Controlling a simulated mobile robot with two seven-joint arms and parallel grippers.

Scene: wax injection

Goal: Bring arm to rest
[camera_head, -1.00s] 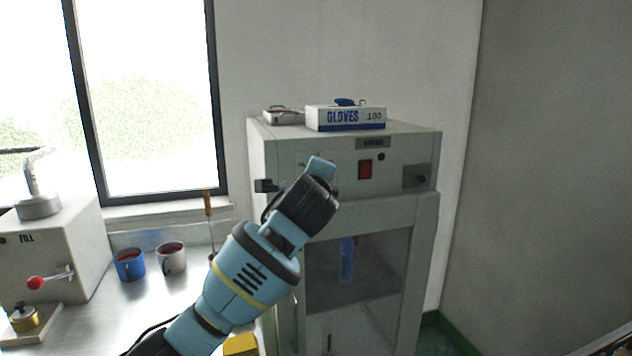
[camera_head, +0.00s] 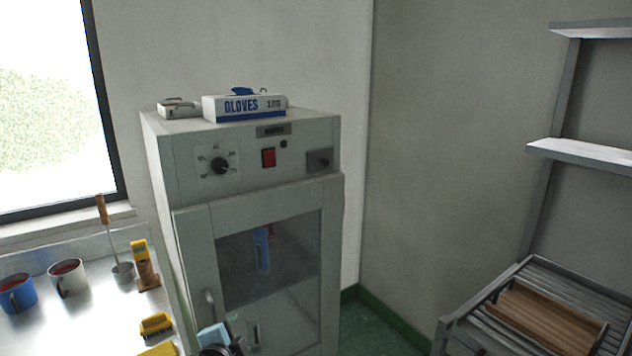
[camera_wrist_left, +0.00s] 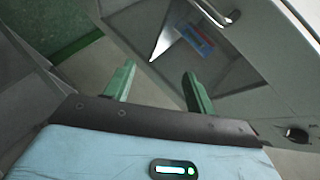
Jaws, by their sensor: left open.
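My left gripper (camera_wrist_left: 159,72) shows in the left wrist view with two green fingers apart and nothing between them. In the head view only a light-blue and black part of my left arm or gripper (camera_head: 214,338) shows at the bottom edge, in front of the lower part of the grey cabinet (camera_head: 190,235). The cabinet's glass door, handle and a dark knob also appear beyond the fingers in the left wrist view (camera_wrist_left: 265,100). My right gripper is in neither view.
A steel worktop (camera_head: 95,325) at left holds a blue mug (camera_head: 18,294), a white mug (camera_head: 68,278), a ladle (camera_head: 123,272) and a yellow brush (camera_head: 156,323). A glove box (camera_head: 245,106) sits on the cabinet. A slatted rack (camera_head: 535,285) stands at right; floor shows between.

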